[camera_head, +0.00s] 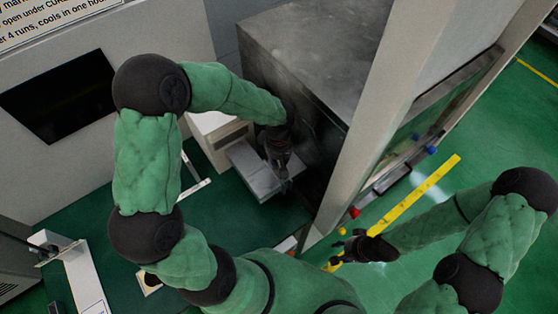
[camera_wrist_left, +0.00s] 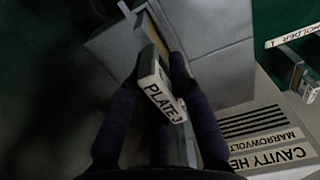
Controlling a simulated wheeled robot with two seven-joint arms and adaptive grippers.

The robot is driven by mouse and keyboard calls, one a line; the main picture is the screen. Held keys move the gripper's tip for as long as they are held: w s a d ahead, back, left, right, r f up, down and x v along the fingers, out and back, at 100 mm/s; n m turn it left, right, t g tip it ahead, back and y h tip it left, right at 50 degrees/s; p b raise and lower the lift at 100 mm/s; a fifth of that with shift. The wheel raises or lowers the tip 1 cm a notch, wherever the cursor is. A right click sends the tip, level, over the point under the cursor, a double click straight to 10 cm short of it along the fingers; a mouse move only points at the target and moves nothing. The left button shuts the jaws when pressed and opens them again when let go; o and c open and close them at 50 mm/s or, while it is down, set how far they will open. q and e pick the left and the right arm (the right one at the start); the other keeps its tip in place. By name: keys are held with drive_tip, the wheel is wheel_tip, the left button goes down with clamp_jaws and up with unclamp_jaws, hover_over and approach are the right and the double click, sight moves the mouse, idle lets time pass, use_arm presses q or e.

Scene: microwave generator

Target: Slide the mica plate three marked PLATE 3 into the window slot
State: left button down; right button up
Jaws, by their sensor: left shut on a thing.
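My left gripper (camera_head: 281,170) is in front of the dark metal cabinet, over a grey box-like unit (camera_head: 256,180). In the left wrist view, its two fingers (camera_wrist_left: 156,72) are shut on a white block labelled PLATE 3 (camera_wrist_left: 163,97). A thin tan edge (camera_wrist_left: 155,32) shows just beyond the block, by a grey metal face. I cannot tell whether the plate is inside the window slot, as the slot is not clearly visible. My right gripper (camera_head: 352,249) hangs empty over the green floor at the right. Its finger opening is too small to judge.
The dark cabinet (camera_head: 318,62) and a pale upright post (camera_head: 385,110) stand close to my left gripper's right. The left wrist view shows a CAVITY label panel (camera_wrist_left: 272,145) and a HOLDER 1 strip (camera_wrist_left: 292,33) at the right. The green surface (camera_head: 235,220) below is mostly clear.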

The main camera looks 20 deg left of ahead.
use_arm(q)
drive_tip(key=shift+f+b, duration=0.85)
drive_tip(key=shift+f, duration=0.05)
drive_tip(key=c, duration=1.1)
unclamp_jaws()
wheel_tip(320, 180, up, 12)
drive_tip(key=shift+r, duration=0.1)
